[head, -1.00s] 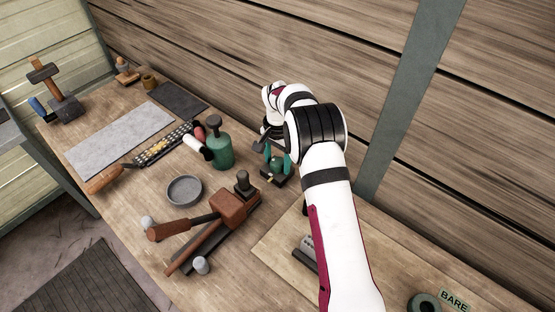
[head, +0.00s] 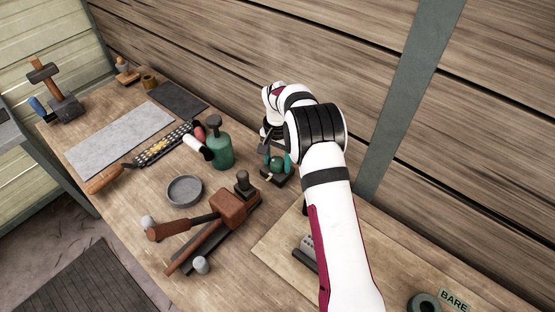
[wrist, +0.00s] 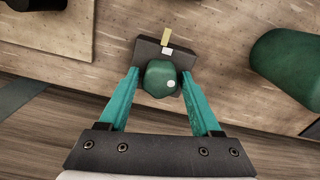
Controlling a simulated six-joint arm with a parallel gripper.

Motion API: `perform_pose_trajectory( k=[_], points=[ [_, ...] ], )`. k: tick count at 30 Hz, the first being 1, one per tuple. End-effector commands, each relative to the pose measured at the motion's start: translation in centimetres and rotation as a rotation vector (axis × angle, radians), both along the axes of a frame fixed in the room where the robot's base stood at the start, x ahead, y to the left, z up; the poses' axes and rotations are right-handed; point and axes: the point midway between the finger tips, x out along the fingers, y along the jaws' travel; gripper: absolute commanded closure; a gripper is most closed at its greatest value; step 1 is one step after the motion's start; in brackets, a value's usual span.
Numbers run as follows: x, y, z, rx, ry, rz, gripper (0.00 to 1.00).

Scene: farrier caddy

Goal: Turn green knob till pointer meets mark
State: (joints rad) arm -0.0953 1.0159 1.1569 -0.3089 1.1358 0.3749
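The green knob (wrist: 159,75) sits on a dark block (wrist: 148,50) in the wrist view; it also shows in the head view (head: 276,162). A white dot (wrist: 171,84) is on the knob's lower right. A small white mark (wrist: 167,50) lies on the block just above the knob, beside a yellow strip (wrist: 166,38). The dot and the mark are apart, on different sides of the knob. My gripper (wrist: 160,73) has its teal fingers on either side of the knob, with narrow gaps showing. The gripper is open. In the head view my arm partly hides the block's surroundings.
A green bottle (head: 220,150) stands left of the block, with a grey dish (head: 184,190) nearer. A wooden mallet-like tool (head: 232,206) lies in front. The plank wall (head: 230,50) is close behind my arm.

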Motion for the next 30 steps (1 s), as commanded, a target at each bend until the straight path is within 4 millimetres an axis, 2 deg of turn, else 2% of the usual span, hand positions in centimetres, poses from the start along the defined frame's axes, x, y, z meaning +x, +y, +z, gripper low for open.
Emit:
perform_pose_trajectory(
  k=[10,22,30],
  points=[
    [0.0,0.0,0.2,-0.001,-0.001,-0.002,0.26],
    [0.1,0.0,4.5,0.000,-0.002,-0.002,0.26],
    [0.0,0.0,5.0,0.000,0.000,-0.003,0.26]
  ],
)
